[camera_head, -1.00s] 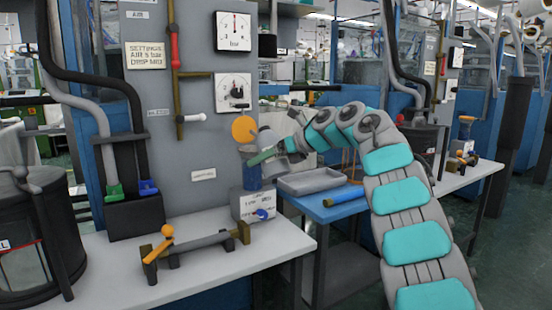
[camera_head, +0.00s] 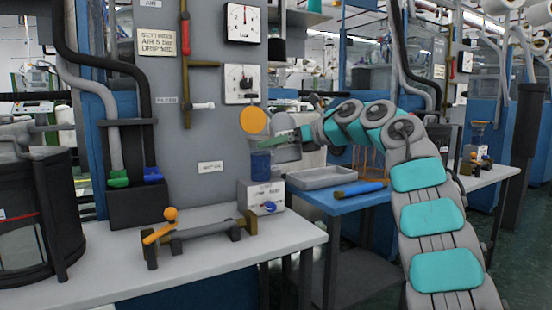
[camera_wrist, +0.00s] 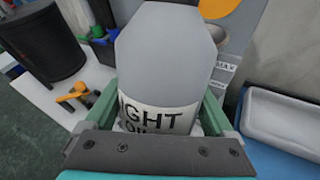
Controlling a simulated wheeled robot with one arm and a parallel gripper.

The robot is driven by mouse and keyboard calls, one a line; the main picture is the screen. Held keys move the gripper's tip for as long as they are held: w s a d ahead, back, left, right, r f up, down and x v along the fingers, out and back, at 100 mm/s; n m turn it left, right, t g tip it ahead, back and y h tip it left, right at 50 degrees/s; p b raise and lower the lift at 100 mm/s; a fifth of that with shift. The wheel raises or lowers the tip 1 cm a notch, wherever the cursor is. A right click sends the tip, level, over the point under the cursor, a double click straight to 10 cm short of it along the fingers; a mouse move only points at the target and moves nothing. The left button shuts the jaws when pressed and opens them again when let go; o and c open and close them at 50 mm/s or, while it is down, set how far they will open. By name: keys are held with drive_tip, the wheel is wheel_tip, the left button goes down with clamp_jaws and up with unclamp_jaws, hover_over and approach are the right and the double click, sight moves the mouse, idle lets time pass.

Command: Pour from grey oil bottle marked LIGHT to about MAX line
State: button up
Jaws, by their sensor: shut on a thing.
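My gripper (camera_head: 292,138) is shut on the grey oil bottle, beside the machine's grey panel. In the wrist view the bottle (camera_wrist: 165,55) fills the middle between the green fingers, its white label partly hidden and reading "IGHT". In the head view the bottle (camera_head: 288,153) is small and partly covered by the gripper, just right of the dark blue reservoir (camera_head: 260,165). An orange disc (camera_head: 253,121) is above the reservoir.
A white box with a blue knob (camera_head: 262,197) is below the reservoir. A grey tray (camera_head: 325,178) and a blue cylinder (camera_head: 360,188) lie on the blue table at right. A bracketed bar with an orange knob (camera_head: 170,214) is on the white bench (camera_head: 210,262).

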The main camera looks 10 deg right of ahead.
drive_tip(key=shift+s+d+r+n+t+y+b, duration=0.25)
drive_tip(key=shift+s+t+b, duration=0.35)
drive_tip(key=shift+b, duration=1.5)
drive_tip(key=shift+s+d+r+n+t+y+b, duration=0.3)
drive_tip(key=shift+r+t+y+b, duration=0.2)
drive_tip(key=shift+b, duration=0.6)
drive_tip(key=shift+s+r+p, duration=0.15)
drive_tip(key=shift+r+p, duration=0.15)
drive_tip(key=shift+r, duration=0.1)
drive_tip(key=shift+s+r+t+y, duration=0.1)
drive_tip(key=shift+s+t+y, duration=0.05)
drive_tip(key=shift+t+y, duration=0.15)
drive_tip(key=shift+s+a+n, duration=0.1)
drive_tip(key=shift+n, duration=0.15)
